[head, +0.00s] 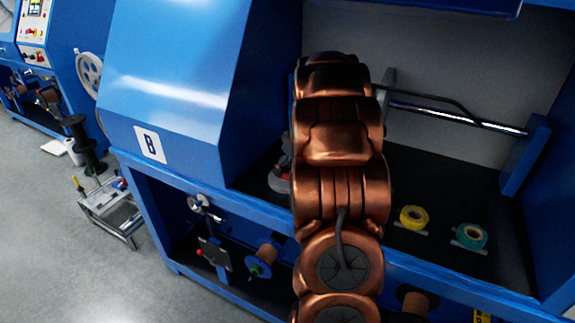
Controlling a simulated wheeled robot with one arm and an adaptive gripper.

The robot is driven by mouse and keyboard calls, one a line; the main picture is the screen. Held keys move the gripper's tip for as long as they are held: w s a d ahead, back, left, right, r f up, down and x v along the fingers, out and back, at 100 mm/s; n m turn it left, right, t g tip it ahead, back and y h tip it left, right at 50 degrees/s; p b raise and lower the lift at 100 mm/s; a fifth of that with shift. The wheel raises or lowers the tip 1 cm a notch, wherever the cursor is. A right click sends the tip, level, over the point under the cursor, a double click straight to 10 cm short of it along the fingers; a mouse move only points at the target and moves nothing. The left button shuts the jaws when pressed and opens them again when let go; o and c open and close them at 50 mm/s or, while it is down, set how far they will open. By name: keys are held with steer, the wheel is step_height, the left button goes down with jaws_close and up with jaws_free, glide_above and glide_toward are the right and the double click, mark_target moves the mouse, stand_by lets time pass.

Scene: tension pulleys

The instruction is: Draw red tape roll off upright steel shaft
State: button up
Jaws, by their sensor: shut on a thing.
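The red tape roll (285,177) shows only as a small reddish patch low on the dark deck, just left of my copper arm. My gripper (286,158) is mostly hidden behind the arm; a dark grey part of it shows right above the red patch. It is shut on the roll, as far as this sliver shows. The upright steel shaft is hidden, so I cannot tell how far up it the roll sits.
A yellow tape roll (413,218) and a teal tape roll (471,236) sit on the deck right of my arm. A steel bar (455,117) crosses behind. The blue cabinet wall (190,75) stands close left; a blue post (527,155) stands right.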

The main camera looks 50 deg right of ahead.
steer(key=shift+r, duration=1.75)
stand_by(0.6)
steer(key=shift+b, duration=0.35)
stand_by(0.4)
steer(key=shift+r, duration=0.2)
steer(key=shift+r, duration=1.6)
steer(key=shift+r, duration=0.1)
steer(key=shift+r, duration=0.85)
steer(key=shift+r, duration=2)
